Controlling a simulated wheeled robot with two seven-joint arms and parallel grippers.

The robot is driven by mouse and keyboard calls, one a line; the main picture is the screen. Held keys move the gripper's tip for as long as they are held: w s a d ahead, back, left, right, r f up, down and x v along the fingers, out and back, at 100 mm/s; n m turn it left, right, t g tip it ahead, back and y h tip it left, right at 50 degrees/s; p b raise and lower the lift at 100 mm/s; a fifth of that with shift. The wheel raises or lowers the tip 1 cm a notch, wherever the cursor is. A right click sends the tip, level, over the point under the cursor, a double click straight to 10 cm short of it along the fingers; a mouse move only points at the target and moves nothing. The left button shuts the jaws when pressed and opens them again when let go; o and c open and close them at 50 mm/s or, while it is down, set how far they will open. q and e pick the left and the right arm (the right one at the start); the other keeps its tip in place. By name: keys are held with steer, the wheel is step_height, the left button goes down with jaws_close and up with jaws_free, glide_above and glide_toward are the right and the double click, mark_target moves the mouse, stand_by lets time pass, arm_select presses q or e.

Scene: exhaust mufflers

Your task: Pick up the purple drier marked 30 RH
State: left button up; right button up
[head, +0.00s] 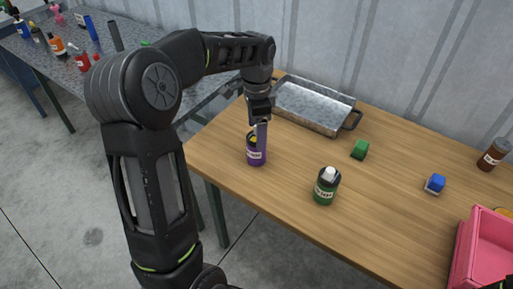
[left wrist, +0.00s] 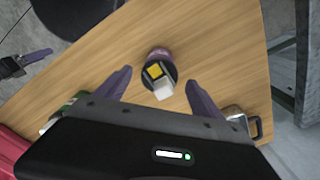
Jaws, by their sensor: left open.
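The purple drier (head: 257,151) is a small upright bottle with a white label, standing near the left end of the wooden table. In the left wrist view it shows from above (left wrist: 160,69), with a dark top bearing yellow and pale grey parts. My left gripper (head: 259,128) is over the bottle in the head view and hides part of its top. In the left wrist view its two purple-grey fingers (left wrist: 159,84) are spread apart, one on each side of the bottle's near side, with nothing between them touching.
A green bottle (head: 326,187) with a white cap stands right of the drier. A metal tray (head: 308,112) lies behind.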

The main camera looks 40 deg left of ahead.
arm_select(q)
step_height(320, 180, down, 5)
steer(key=shift+r+p, duration=0.1)
steer(key=shift+p, duration=0.45)
steer(key=c, duration=1.6)
steer(key=shift+o, duration=0.2)
steer(key=shift+r, duration=0.15)
step_height(320, 180, up, 10)
steer(key=shift+f+b, duration=0.1)
steer(key=shift+b, duration=0.6)
